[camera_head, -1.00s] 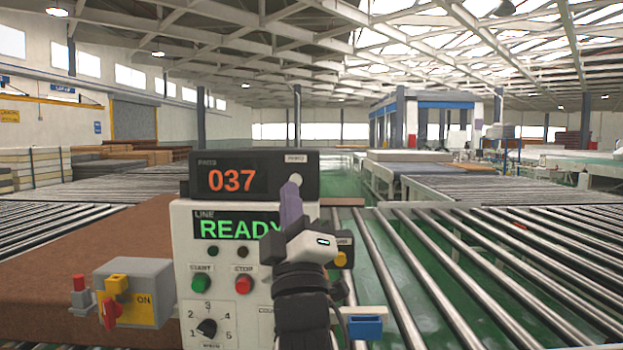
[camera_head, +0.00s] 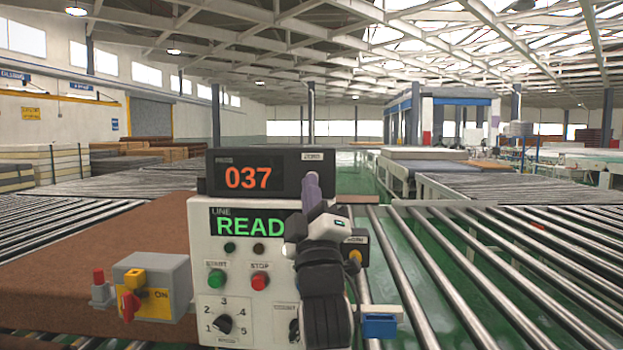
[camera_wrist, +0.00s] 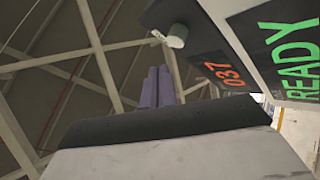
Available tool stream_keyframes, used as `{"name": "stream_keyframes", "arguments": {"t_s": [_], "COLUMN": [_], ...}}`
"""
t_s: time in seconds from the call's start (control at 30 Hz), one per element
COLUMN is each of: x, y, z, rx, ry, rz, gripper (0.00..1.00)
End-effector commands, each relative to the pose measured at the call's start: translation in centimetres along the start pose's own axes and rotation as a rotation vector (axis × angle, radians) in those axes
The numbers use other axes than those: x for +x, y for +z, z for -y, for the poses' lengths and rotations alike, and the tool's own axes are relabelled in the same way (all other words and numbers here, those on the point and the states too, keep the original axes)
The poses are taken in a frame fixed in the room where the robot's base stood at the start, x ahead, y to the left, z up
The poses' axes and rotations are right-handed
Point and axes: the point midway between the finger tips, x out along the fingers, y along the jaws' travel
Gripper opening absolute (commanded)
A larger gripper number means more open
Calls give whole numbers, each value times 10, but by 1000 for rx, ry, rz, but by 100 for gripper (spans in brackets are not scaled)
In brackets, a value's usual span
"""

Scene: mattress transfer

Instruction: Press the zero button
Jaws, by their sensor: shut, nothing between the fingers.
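The dark counter box (camera_head: 275,193) on top of the control panel shows orange 037, with a small label at its upper right that seems to read ZERO.
The white panel (camera_head: 203,250) shows READY, a green START button (camera_head: 217,278), a red STOP button (camera_head: 260,282) and a speed dial (camera_head: 222,324). A yellow-and-grey switch box (camera_head: 155,285) stands left. Roller conveyors (camera_head: 470,260) lie on the right.

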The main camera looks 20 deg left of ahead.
Motion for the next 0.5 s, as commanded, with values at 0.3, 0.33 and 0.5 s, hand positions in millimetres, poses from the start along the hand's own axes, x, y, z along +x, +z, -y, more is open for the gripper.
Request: {"name": "stream_keyframes", "arguments": {"t_s": [0.3, 0.33, 0.5], "x": [12, 12, 12], "y": [9, 9, 9], "z": [8, 8, 9], "rx": [-1, -1, 0], "ry": [1, 0, 0], "rz": [0, 0, 0], "gripper": [0, 0, 0]}}
